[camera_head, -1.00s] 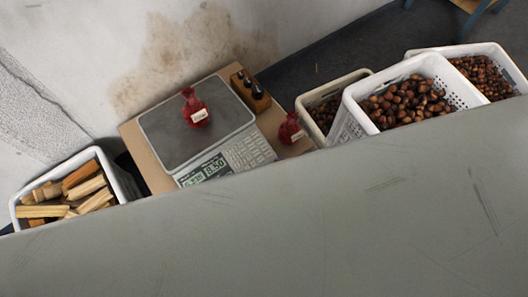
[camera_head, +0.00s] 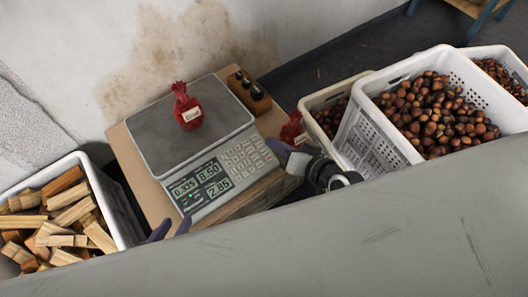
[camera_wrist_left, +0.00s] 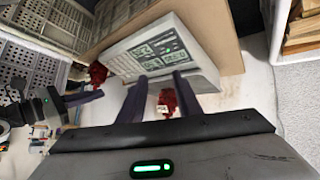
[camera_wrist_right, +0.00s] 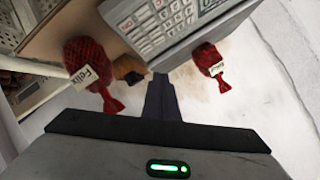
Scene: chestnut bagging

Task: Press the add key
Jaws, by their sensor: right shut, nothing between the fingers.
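The scale (camera_head: 163,140) stands on a brown board, with its lit display (camera_head: 200,184) reading 0.335, 8.50 and 2.85. Its keypad (camera_head: 247,158) is right of the display; the key labels are too small to read. A red net bag (camera_head: 187,108) with a white label sits on the pan. My right gripper (camera_head: 272,145) is shut and empty at the right edge of the keypad; its fingers are together in the right wrist view (camera_wrist_right: 161,82), just beyond the keys (camera_wrist_right: 160,22). My left gripper (camera_head: 171,228) is open and empty, in front of the scale's left corner.
A second red bag (camera_head: 293,131) stands just behind my right gripper. A wooden block with dark weights (camera_head: 250,92) is behind the scale. White crates of chestnuts (camera_head: 385,140) stand right, and a crate of wood pieces (camera_head: 108,200) stands left. A grey surface fills the front.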

